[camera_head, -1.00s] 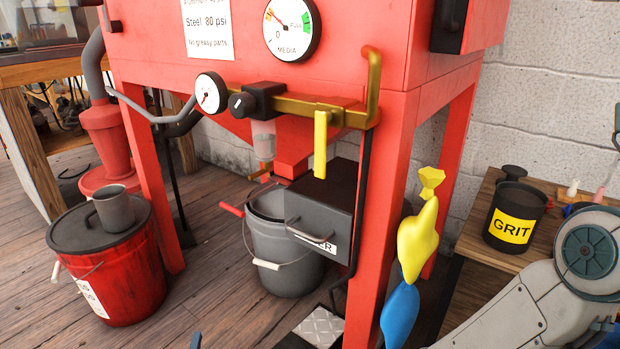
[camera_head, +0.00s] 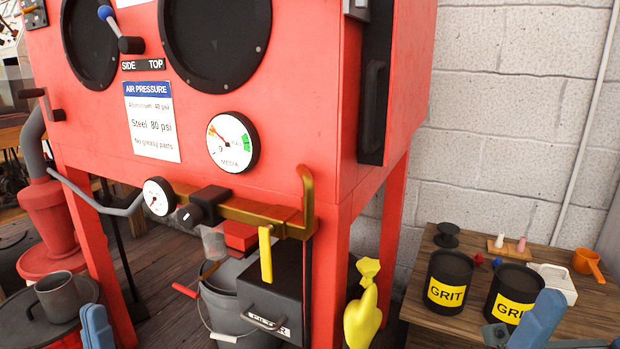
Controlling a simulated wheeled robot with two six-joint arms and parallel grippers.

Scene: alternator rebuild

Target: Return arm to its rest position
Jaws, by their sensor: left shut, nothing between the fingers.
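My left gripper (camera_head: 97,326) shows at the bottom left edge as two blue fingers close together. A blue and grey part of my right arm (camera_head: 535,322) shows at the bottom right, in front of the grit cans. It is cut off by the frame edge, and I cannot tell how its jaws stand.
The red blasting cabinet (camera_head: 290,120) fills the middle, with gauges, a brass pipe and a yellow lever (camera_head: 265,254). A black filter box (camera_head: 275,285) and grey bucket (camera_head: 222,305) are below.

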